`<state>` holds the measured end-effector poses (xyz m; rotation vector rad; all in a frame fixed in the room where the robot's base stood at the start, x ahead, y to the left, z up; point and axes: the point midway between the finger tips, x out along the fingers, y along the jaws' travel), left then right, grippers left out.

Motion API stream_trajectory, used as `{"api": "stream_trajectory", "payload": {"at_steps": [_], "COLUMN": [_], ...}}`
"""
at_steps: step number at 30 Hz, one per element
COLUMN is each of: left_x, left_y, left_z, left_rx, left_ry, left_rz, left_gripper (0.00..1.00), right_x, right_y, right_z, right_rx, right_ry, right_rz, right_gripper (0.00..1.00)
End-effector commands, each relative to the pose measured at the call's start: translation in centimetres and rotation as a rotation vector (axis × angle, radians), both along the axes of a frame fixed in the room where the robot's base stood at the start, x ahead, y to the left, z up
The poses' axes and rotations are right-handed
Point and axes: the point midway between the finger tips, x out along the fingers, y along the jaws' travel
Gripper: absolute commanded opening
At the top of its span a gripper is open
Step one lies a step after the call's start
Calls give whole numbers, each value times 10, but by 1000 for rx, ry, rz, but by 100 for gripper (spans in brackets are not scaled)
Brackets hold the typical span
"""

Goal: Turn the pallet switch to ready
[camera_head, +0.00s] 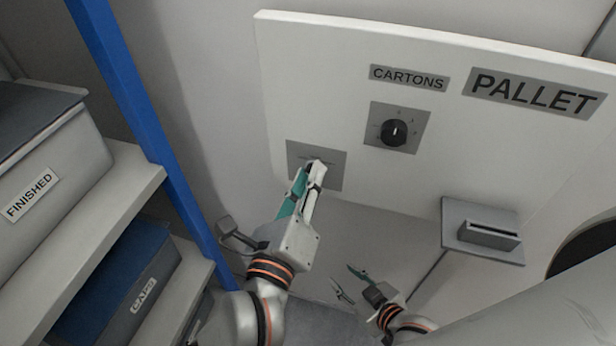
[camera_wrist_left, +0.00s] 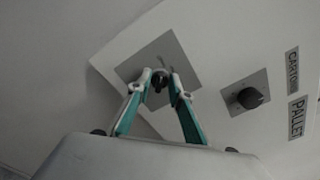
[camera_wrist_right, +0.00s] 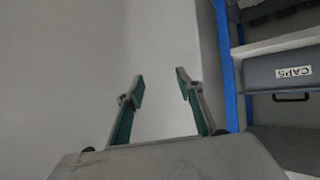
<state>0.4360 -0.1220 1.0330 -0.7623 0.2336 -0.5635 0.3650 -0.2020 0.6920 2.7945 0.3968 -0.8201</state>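A white panel (camera_head: 330,60) bears a PALLET sign (camera_head: 534,93). At its lower left is a grey plate (camera_head: 334,178) with a small dark switch knob, mostly hidden by my left gripper in the head view. The left wrist view shows the knob (camera_wrist_left: 160,82) and its plate (camera_wrist_left: 133,70). My left gripper (camera_head: 316,166) reaches up to this plate, its two fingertips closed in on either side of the knob, seemingly touching it. The switch's setting cannot be read. My right gripper (camera_head: 353,283) is open and empty, low below the panel; it also shows in the right wrist view (camera_wrist_right: 160,84).
A black dial (camera_head: 395,131) on a second plate sits right of the knob, under a CARTONS label (camera_head: 409,77). A grey bracket (camera_head: 487,233) juts out lower right. At left stand a blue post (camera_head: 125,75) and shelves with FINISHED (camera_head: 60,160) and CAPS (camera_head: 112,280) bins.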

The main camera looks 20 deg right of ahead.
Motion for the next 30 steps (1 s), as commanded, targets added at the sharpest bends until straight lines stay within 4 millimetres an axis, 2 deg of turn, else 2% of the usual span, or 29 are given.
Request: {"api": "stream_trajectory", "payload": {"at_steps": [14, 21, 30], "left_x": [0, 0, -1], "left_y": [0, 0, -1], "left_z": [1, 3, 2], "left_rx": [51, 183, 415], "left_ry": [-33, -122, -279], "left_rz": [0, 0, 0], "left_gripper": [0, 0, 0], "right_x": [0, -1, -11], "right_y": [0, -3, -24], "right_z": [6, 16, 3], "right_rx": [-1, -7, -37], "right_ry": [1, 7, 53], "right_rz": [0, -2, -31], "right_gripper": [36, 36, 36]}}
